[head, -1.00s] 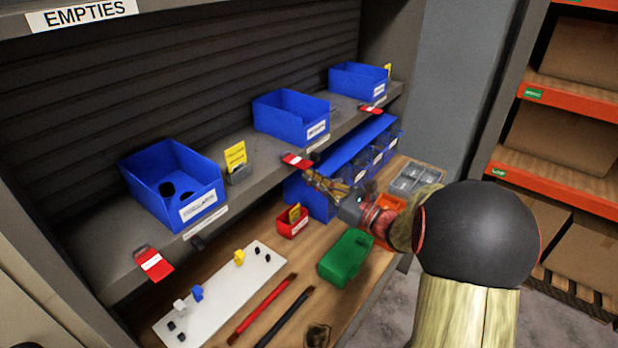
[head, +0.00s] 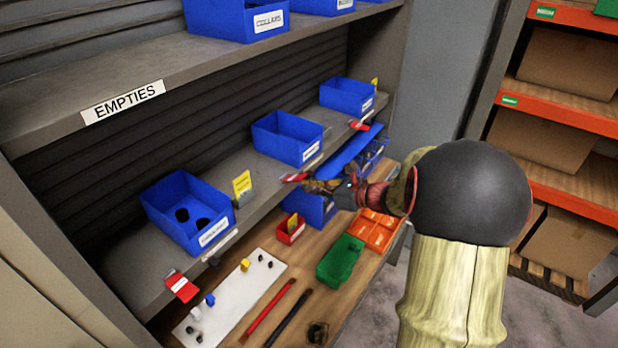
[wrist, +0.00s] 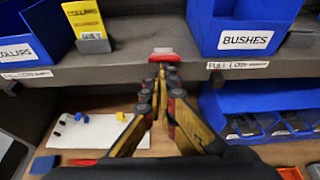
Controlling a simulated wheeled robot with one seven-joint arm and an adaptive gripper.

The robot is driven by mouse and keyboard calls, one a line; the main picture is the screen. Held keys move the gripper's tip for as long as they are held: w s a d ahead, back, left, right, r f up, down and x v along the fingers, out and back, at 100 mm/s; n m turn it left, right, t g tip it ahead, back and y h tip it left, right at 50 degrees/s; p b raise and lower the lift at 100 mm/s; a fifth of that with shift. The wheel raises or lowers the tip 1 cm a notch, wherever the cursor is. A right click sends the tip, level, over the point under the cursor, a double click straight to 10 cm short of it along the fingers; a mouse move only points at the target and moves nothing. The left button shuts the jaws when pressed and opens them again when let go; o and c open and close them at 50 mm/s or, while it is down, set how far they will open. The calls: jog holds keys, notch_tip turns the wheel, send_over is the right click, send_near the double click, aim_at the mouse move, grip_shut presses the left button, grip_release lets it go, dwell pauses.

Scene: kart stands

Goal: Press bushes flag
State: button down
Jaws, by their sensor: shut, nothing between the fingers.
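The bushes bin (head: 287,138) is the middle blue bin on the shelf; its BUSHES label shows in the wrist view (wrist: 246,40). A small red flag (head: 294,178) sits at the shelf edge by that bin's left side. In the wrist view the flag (wrist: 162,54) is straight ahead of my fingertips, red with a paler top. My gripper (head: 314,185) is shut and empty, its fingertips (wrist: 160,74) just in front of and slightly below the flag. I cannot tell whether they touch it. The gripper partly hides the flag's lower part.
Another red flag (head: 181,287) hangs by the left blue bin (head: 190,212), and one (head: 360,125) by the right bin (head: 347,96). A yellow card (head: 242,185) stands left of the middle bin. A green bin (head: 341,260) and white board (head: 228,305) lie on the bench below.

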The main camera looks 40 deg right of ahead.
aim_at(302, 178)
jog(key=r+g+p, duration=0.1)
jog(key=p, duration=0.1)
jog(key=w+r+g+h+p, duration=0.1)
jog(key=p, duration=0.2)
jog(key=r+g+p, duration=0.1)
jog(key=r+p, duration=0.1)
jog(key=p, duration=0.1)
jog(key=shift+w+a+g, duration=0.15)
jog(key=shift+a+g, duration=0.15)
jog(key=shift+w+a+r+p, duration=0.15)
jog(key=shift+w+r+p, duration=0.5)
jog(key=shift+p, duration=0.3)
jog(key=shift+f, duration=0.1)
jog(key=shift+r+p, duration=0.55)
jog(key=shift+r, duration=0.3)
jog(key=shift+s, duration=0.1)
